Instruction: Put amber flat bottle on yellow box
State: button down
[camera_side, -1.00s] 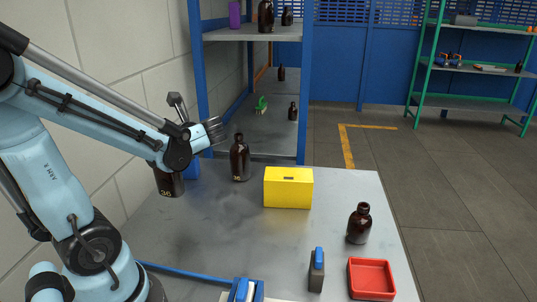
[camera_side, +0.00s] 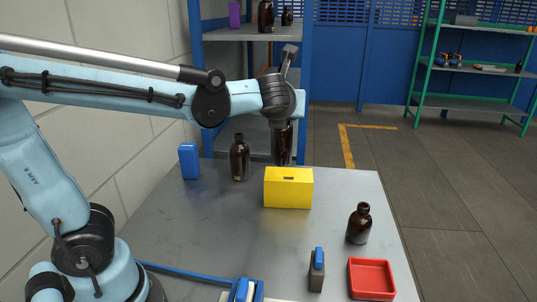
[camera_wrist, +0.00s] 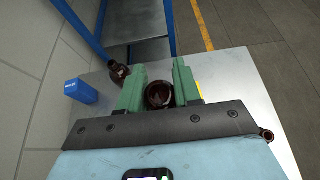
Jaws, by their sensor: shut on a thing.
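My gripper (camera_side: 284,122) is shut on the dark amber flat bottle (camera_side: 284,150). It holds the bottle upright at the yellow box (camera_side: 288,190). In the side view the bottle's lower end meets the box's top back edge; I cannot tell whether they touch. In the wrist view the bottle's round mouth (camera_wrist: 158,95) shows between the two green fingers of my gripper (camera_wrist: 158,88). Only a sliver of the yellow box (camera_wrist: 198,89) shows there, beside the right finger.
Another amber bottle (camera_side: 240,160) stands left of the yellow box, with a blue box (camera_side: 188,161) farther left. A third bottle (camera_side: 359,224), a red tray (camera_side: 371,280) and a grey-blue item (camera_side: 317,270) are at front right.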

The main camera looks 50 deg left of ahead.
jog(key=w+d+r+m+t+h, duration=0.2)
jog(key=w+d+r+m+h, duration=0.1)
jog(key=d, duration=0.4)
jog(key=w+a+f, duration=0.3)
jog(key=a+f, duration=0.8)
jog(key=shift+w, duration=0.35)
jog(key=shift+f, duration=0.2)
jog(key=c, duration=0.8)
grip_release()
